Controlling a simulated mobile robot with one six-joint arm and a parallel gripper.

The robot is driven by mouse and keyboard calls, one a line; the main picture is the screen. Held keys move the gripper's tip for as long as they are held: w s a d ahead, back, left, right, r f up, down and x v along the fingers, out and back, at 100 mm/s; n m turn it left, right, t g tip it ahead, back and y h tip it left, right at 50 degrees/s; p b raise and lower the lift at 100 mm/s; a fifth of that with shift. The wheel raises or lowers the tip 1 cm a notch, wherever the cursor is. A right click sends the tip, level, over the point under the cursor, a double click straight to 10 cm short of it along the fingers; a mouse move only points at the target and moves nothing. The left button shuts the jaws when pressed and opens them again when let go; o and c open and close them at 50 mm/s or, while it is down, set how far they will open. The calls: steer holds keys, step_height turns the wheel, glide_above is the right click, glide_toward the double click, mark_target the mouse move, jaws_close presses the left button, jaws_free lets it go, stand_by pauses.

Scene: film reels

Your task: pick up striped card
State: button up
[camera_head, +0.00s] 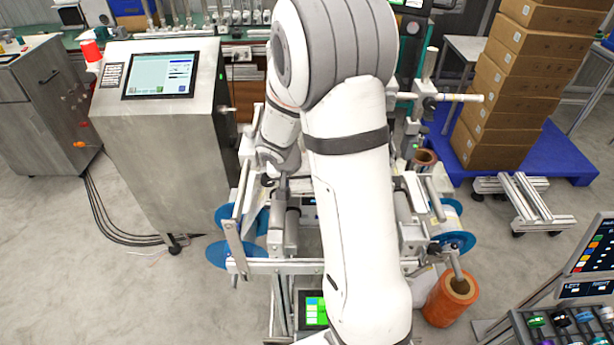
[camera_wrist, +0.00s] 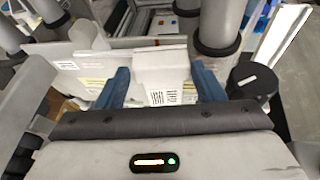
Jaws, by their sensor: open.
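In the wrist view, my gripper (camera_wrist: 161,84) is open, with one blue finger on each side of the picture's middle. A pale, block-like piece (camera_wrist: 160,66) shows between the fingers, with small black-striped marks on its near lower part. I cannot tell whether this is the striped card, or whether the fingers touch it. A white panel (camera_wrist: 115,60) with another small striped label lies behind and to the left. In the head view, my white arm reaches over the machine and hides the gripper and whatever is near it.
The film machine (camera_head: 285,265) with blue reels (camera_head: 237,254) stands under my arm. A steel cabinet with a screen (camera_head: 160,75) is at left. Stacked cartons (camera_head: 515,85) stand on a blue pallet (camera_head: 560,155). Grey cylinders (camera_wrist: 218,28) rise close behind the fingers.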

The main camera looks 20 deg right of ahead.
steer(key=shift+w+d+f, duration=0.1)
steer(key=shift+d+f, duration=0.05)
steer(key=shift+f, duration=0.2)
steer(key=c, duration=0.7)
steer(key=shift+r, duration=0.15)
